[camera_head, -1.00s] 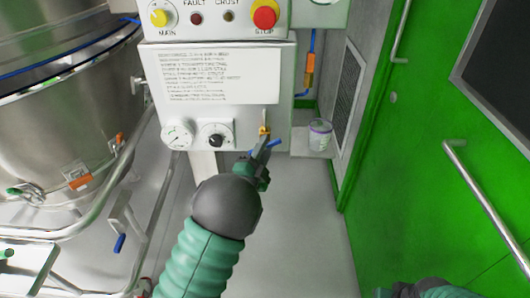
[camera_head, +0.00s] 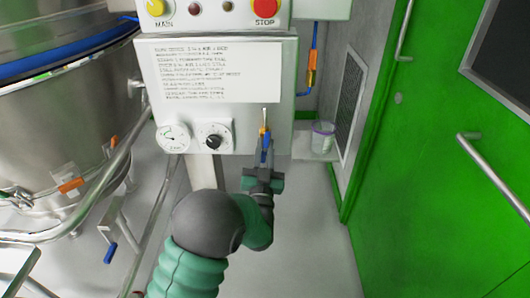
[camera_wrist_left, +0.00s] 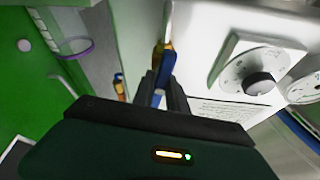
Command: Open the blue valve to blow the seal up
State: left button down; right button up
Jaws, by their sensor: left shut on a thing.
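My left gripper (camera_head: 264,158) is shut on the blue handle, coming from below. In the left wrist view the blue handle (camera_wrist_left: 159,97) shows between the fingers, with the brass body (camera_wrist_left: 166,52) just beyond. The fingers hide part of the handle. My right gripper is not in view.
A gauge (camera_head: 174,138) and a black-knobbed dial (camera_head: 213,137) sit left of the valve. A steel vessel (camera_head: 60,120) with rails stands at left. A clear tub (camera_head: 322,137) is behind, right of the box. A green door (camera_head: 430,200) with a handle fills the right side.

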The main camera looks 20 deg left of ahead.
pick_arm(q)
jog(key=shift+d+f+n+y+b, duration=0.15)
jog(key=shift+n+y, duration=0.15)
jog(key=shift+n, duration=0.3)
jog(key=shift+a+f+n+y+b, duration=0.15)
jog(key=shift+n+y, duration=0.15)
jog(key=shift+n, duration=0.3)
jog(key=shift+d, duration=0.1)
jog(key=c, duration=1.4)
grip_release()
jog(key=shift+c, duration=0.2)
jog(key=shift+o, duration=0.6)
jog(key=shift+r, duration=0.2)
jog(key=p+v, duration=0.2)
jog(key=v, duration=1.4)
jog(key=shift+s, duration=0.4)
